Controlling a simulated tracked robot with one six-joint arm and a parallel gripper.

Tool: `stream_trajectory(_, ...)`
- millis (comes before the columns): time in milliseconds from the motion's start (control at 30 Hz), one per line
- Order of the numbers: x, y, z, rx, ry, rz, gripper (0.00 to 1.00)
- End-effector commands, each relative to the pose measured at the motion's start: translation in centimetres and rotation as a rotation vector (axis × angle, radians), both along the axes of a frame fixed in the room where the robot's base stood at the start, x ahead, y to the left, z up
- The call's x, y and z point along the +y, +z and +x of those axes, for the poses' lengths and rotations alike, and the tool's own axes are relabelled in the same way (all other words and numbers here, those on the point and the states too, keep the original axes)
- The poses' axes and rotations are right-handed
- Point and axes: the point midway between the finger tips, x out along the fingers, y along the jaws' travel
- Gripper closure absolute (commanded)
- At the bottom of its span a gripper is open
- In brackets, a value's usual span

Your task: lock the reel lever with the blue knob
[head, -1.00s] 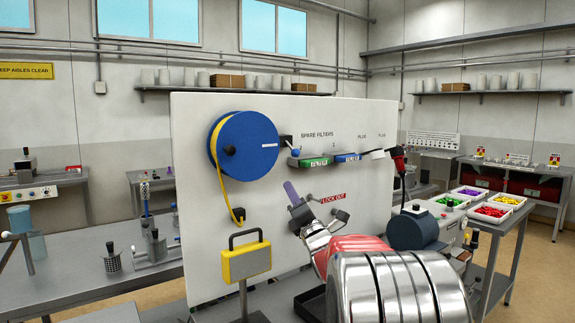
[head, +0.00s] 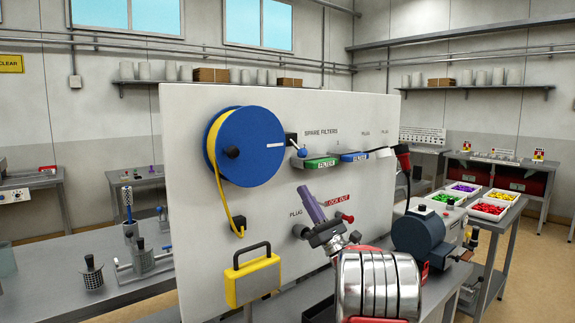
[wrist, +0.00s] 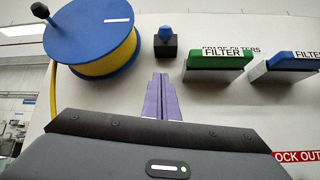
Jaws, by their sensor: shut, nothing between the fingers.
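The reel (head: 246,146) is a blue disc wound with yellow hose on the white panel; it also shows at the upper left of the wrist view (wrist: 92,28). The reel lever's blue knob (head: 301,152) sits at a small black block (head: 291,139) just right of the reel. My gripper (head: 303,188) has purple fingers, shut and empty, pointing up below the knob. In the wrist view the fingertips (wrist: 160,76) are apart from the block, a little below it.
Green (head: 320,162) and blue (head: 354,157) filter boxes are on the panel right of the knob. A red LOCK OUT label (head: 338,198) is right of my fingers. A yellow case (head: 252,281) stands lower left. The panel between reel and fingers is bare.

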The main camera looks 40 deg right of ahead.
Motion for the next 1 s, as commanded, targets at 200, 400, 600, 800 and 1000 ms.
stream_trajectory(200,0.1,-0.2,0.0,-0.008,-0.001,-0.013,1.00)
stream_trajectory(400,0.4,-0.1,0.3,-0.008,0.005,-0.013,1.00)
stream_trajectory(600,0.6,0.4,0.9,-0.007,0.008,-0.012,1.00)
stream_trajectory(800,0.9,2.2,2.5,-0.008,0.010,-0.013,1.00)
stream_trajectory(1000,1.1,4.4,4.6,-0.008,0.010,-0.013,1.00)
